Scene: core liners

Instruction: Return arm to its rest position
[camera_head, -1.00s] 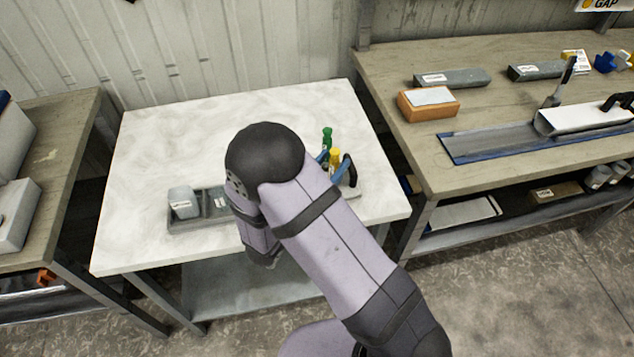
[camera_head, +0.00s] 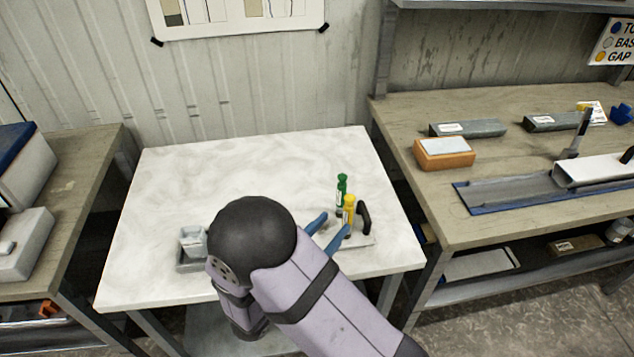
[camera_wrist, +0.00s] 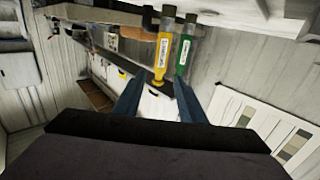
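My arm reaches up from the bottom of the head view over the white table (camera_head: 250,160). My gripper (camera_head: 333,225) shows there as two blue fingers, partly hidden behind my dark round wrist joint. In the wrist view the two fingers of my gripper (camera_wrist: 155,88) stand apart with nothing held between them. Beyond the fingertips are a yellow bottle (camera_wrist: 163,55) and a green bottle (camera_wrist: 184,55). In the head view the yellow bottle (camera_head: 349,212) and green bottle (camera_head: 342,190) stand upright near the right side of the table, close to my fingers.
A grey tray (camera_head: 187,266) with a light container (camera_head: 192,241) sits left of my arm, partly hidden. A black handle (camera_head: 364,218) stands right of the bottles. The right bench (camera_head: 500,110) holds an orange block (camera_head: 444,155) and a blue-edged channel (camera_head: 500,192). The table's back is clear.

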